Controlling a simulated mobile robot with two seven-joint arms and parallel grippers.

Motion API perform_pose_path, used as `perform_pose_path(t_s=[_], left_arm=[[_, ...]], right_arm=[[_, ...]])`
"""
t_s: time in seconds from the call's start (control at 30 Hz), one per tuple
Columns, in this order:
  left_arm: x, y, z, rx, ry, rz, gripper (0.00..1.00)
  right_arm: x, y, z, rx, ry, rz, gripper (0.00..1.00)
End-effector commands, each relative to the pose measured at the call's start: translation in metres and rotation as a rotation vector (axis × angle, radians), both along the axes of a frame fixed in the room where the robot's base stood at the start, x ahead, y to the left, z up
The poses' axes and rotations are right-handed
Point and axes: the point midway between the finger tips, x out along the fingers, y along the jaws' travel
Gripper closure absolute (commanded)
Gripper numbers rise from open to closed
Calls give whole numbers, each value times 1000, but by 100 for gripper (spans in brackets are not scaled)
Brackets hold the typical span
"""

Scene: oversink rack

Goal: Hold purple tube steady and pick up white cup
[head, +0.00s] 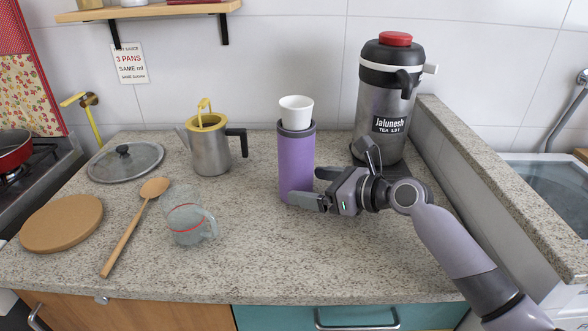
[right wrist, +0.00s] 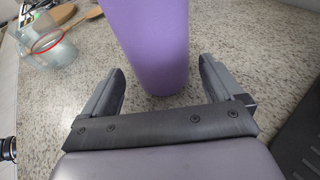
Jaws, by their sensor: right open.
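The purple tube (head: 296,168) stands upright on the granite counter, with a dark rim at its top. The white cup (head: 296,112) sits on top of the tube. My right gripper (head: 318,188) is open at the lower part of the tube, coming from the right. In the right wrist view the tube (right wrist: 150,45) stands just ahead of and partly between the open fingers (right wrist: 160,88), with gaps on both sides. The cup is out of that view. My left gripper is not in view.
A large dispenser (head: 384,105) stands right behind my right arm. A glass mug (head: 188,222), wooden spoon (head: 135,230), round board (head: 62,222), glass lid (head: 125,162) and metal pot (head: 210,150) are to the left. A raised ledge (head: 500,180) borders the right. The front counter is clear.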

Motion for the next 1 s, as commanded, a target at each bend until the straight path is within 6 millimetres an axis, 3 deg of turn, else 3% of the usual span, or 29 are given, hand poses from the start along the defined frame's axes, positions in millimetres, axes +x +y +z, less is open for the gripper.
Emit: perform_pose_path(t_s=[0.3,0.67,0.7,0.8,1.0], left_arm=[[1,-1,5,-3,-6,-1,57],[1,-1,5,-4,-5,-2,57],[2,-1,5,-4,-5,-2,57],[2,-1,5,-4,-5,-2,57],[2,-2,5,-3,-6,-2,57]], right_arm=[[17,25,-9,0,3,-1,6],[19,29,-10,-1,2,0,6],[19,29,-10,-1,2,0,10],[19,29,-10,-1,2,1,38],[19,29,-11,-1,2,1,38]])
